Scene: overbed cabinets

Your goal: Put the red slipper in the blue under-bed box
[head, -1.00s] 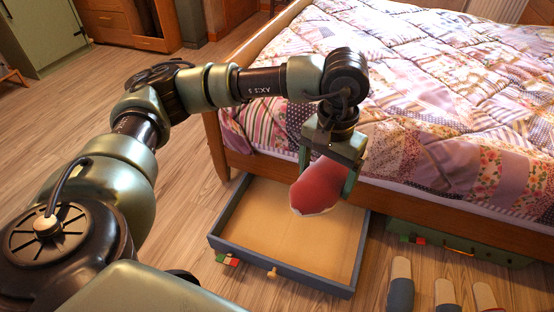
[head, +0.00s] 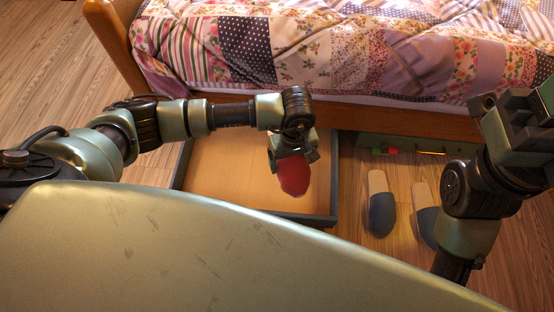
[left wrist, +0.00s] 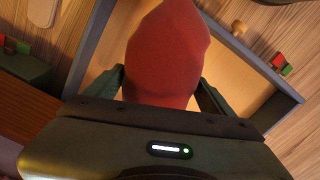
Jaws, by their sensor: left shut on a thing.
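The red slipper (head: 294,178) hangs from my left gripper (head: 292,163), above the open blue under-bed box (head: 225,165). The box is pulled out from under the bed and has blue-grey walls and a bare tan bottom. In the left wrist view the slipper (left wrist: 165,45) is between the two fingers, with the box wall (left wrist: 250,55) behind and below it. The slipper does not visibly touch the box. My right gripper (head: 520,125) is at the right edge, empty-looking and away from the box; its jaws cannot be made out.
The bed with a patchwork quilt (head: 330,50) stands behind the box. A closed green box (head: 430,147) is under the bed to the right. Blue-grey slippers (head: 381,212) (head: 425,222) lie on the wood floor right of the open box. My own body covers the near part of the view.

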